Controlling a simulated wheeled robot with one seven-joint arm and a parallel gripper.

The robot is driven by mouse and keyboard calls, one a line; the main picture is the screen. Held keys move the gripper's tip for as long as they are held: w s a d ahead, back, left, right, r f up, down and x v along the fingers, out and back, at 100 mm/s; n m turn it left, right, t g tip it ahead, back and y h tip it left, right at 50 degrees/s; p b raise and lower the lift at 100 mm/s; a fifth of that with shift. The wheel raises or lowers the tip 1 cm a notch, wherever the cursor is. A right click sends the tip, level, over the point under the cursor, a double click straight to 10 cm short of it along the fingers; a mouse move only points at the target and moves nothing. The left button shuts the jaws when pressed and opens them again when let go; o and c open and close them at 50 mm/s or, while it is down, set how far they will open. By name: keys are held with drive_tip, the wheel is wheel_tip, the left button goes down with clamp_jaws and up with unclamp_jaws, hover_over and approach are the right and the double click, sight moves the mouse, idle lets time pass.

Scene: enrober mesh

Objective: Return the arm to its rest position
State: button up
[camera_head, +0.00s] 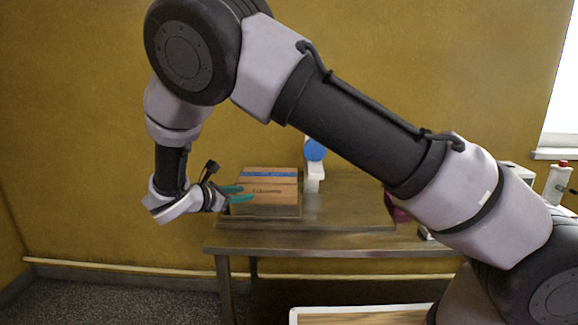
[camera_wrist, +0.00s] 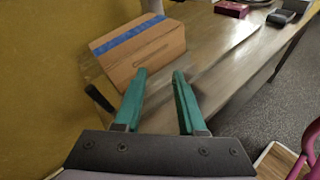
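My arm reaches across the head view, and my gripper (camera_head: 240,194) with teal fingers is at the left end of the table, in front of a cardboard box. In the wrist view my gripper (camera_wrist: 160,72) is open, with nothing between its fingers. The cardboard box (camera_head: 270,197) has a blue strip on top and sits on the table. It also shows beyond the fingertips in the wrist view (camera_wrist: 150,55); I cannot tell whether the left finger touches it.
The wooden table (camera_head: 330,243) stands against a yellow wall. A white stand with a blue disc (camera_head: 315,151) is behind the box. A white bottle (camera_head: 558,184) is at the far right. A white-rimmed wooden surface (camera_head: 360,314) is in front. A dark red box (camera_wrist: 232,9) lies farther along the table.

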drive_tip(key=s+d+r+m+g+y, duration=0.15)
drive_tip(key=d+r+m+g, duration=0.45)
drive_tip(key=d, duration=0.7)
drive_tip(key=d+r+m+g+y, duration=0.25)
drive_tip(key=d+r+m, duration=0.6)
drive_tip(key=d, duration=0.45)
drive_tip(key=s+d+r+m+t+y, duration=0.2)
drive_tip(key=s+d+r+m+y, duration=0.1)
drive_tip(key=s+d+r+m, duration=0.3)
drive_tip(key=s+d+r+m+t+y, duration=0.1)
drive_tip(key=s+d+r+m+y, duration=0.2)
drive_tip(key=s+d+r+m, duration=0.3)
drive_tip(key=shift+s+d+r+m+t, duration=0.2)
drive_tip(key=shift+s+m+t, duration=0.15)
drive_tip(key=shift+s+m, duration=1.85)
drive_tip(key=shift+s+n, duration=0.5)
drive_tip(key=shift+n, duration=0.05)
